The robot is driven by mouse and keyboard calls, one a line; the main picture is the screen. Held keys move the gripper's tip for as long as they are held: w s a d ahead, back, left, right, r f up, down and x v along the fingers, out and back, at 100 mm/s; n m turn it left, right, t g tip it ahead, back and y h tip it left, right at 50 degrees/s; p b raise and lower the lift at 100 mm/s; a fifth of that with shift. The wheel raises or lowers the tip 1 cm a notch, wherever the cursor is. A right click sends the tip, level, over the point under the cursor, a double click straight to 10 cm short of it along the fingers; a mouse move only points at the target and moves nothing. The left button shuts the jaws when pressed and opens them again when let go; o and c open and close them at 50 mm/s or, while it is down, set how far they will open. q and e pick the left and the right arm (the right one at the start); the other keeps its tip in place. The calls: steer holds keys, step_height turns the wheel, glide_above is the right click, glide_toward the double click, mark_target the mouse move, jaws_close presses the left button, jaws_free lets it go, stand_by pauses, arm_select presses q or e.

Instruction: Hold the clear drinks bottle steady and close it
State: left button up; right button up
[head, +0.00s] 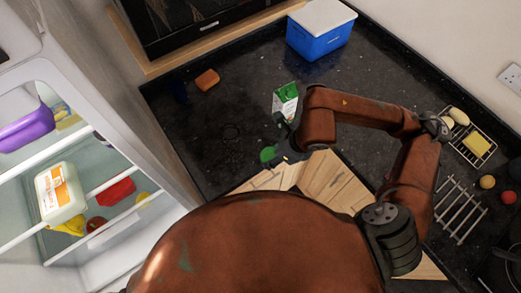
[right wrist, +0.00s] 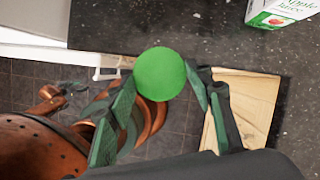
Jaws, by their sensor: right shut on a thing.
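A round green lid (head: 268,154) shows beside my right gripper (head: 285,155) in the head view, near the front edge of the counter. In the right wrist view the green lid (right wrist: 160,74) sits between the fingertips of my right gripper (right wrist: 160,85), which is shut on it. Faint dark ring outlines on the counter, left of the lid in the head view, may be the clear drinks bottle (head: 231,142). They are too faint to tell its shape well. The lid appears apart from them. I cannot make out my left gripper.
A green and white juice carton (head: 286,101) stands behind my right gripper. An orange block (head: 207,80) lies at the back left, a blue cool box (head: 320,32) at the back. A wire rack (head: 470,142) is at right. The open fridge (head: 92,180) is at left.

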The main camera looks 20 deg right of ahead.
steer(key=n, duration=0.1)
steer(key=w+d+f+n+g+y, duration=0.1)
steer(key=n, duration=0.3)
steer(key=shift+w+d+f+g, duration=0.2)
steer(key=shift+w+f+g, duration=0.05)
steer(key=shift+f+g, duration=0.15)
steer(key=n, duration=0.2)
steer(key=w+n+g, duration=0.1)
steer(key=n, duration=0.1)
steer(key=shift+d+f+y, duration=0.3)
steer(key=shift+y, duration=0.1)
steer(key=w+d+f+n+g+h, duration=0.1)
steer(key=w+d+n+g+h, duration=0.3)
steer(key=n, duration=1.4)
steer(key=shift+d+f+n+g+h, duration=0.15)
steer(key=shift+d+n+g+h, duration=0.2)
steer(key=shift+g, duration=0.25)
steer(key=shift+w+a, duration=0.1)
